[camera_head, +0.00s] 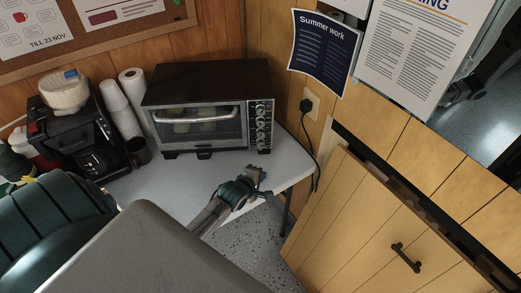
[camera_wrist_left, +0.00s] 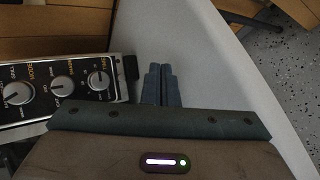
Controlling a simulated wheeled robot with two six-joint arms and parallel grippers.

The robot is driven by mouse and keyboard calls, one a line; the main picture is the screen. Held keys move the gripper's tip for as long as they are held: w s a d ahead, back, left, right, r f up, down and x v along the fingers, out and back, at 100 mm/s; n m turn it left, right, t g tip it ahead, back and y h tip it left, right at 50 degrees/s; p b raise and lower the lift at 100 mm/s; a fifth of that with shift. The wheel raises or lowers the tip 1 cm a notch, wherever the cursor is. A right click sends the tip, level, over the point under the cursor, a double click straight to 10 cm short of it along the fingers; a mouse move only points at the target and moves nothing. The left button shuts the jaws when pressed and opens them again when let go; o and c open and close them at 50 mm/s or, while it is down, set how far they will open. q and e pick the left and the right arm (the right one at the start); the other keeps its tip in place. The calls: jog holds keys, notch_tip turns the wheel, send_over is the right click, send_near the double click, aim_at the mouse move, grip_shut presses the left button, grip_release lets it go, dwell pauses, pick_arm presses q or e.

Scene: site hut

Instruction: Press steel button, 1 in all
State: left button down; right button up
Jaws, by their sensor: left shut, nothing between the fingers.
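The toaster oven (camera_head: 200,128) stands on the white table, with a column of knobs on the right side of its front. No separate steel button can be made out in either view. My left gripper (camera_head: 257,181) is in front of and below the oven's right end, over the table's front edge. In the left wrist view its fingers (camera_wrist_left: 161,72) are together, with nothing between them. The oven's control panel (camera_wrist_left: 66,88) shows there to the left of the fingers, apart from them, with several steel-coloured knobs. My right gripper is not in view.
A coffee maker (camera_head: 72,130), stacked cups (camera_head: 119,108) and a paper roll (camera_head: 134,88) stand left of the oven. A black cable (camera_head: 314,150) hangs from the wall socket at right. The white table top (camera_head: 165,185) is clear before the oven. A wooden door (camera_head: 355,225) is at right.

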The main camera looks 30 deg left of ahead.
aim_at(260, 149)
pick_arm(q)
jog(key=shift+a, duration=0.1)
jog(key=shift+w+a+b, duration=0.15)
jog(key=shift+w+b, duration=0.1)
jog(key=shift+b, duration=0.05)
jog(key=w+a+b, duration=0.1)
jog(key=w+a, duration=0.1)
jog(key=w+a+b, duration=0.2)
jog(key=w, duration=0.1)
jog(key=shift+w+a, duration=0.5)
jog(key=shift+w, duration=0.15)
dwell(0.6)
jog(key=shift+w, duration=0.1)
dwell(1.0)
jog(key=shift+w+a+r+p, duration=0.1)
jog(key=shift+w+a+p, duration=0.1)
jog(key=shift+a+p, duration=0.1)
